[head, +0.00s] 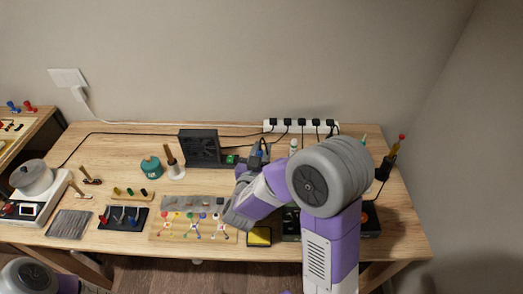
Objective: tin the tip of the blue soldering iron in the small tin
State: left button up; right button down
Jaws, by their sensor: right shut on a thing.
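My right gripper (256,164) is beyond its purple and grey wrist, right of the black fan box. It is shut on what looks like the blue soldering iron (261,153), of which a small blue and dark part shows. The fingertips are mostly hidden by the wrist, and I cannot see the iron's tip. I cannot pick out the small tin with certainty; my right arm covers part of the table. My left gripper is out of view.
The black fan box (199,148) and a teal jar (151,167) stand left of the gripper. A power strip (302,127) lies along the back. A yellow pad (259,237) is near the front edge. A red-tipped tool (394,153) stands upright at the right.

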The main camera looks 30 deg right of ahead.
jog(key=shift+f, duration=0.2)
jog(key=shift+f+b, duration=0.35)
jog(key=shift+b, duration=0.1)
jog(key=shift+f, duration=0.15)
dwell(0.4)
dwell(1.5)
notch_tip(320, 180, up, 7)
jog(key=p, duration=0.6)
dwell(0.5)
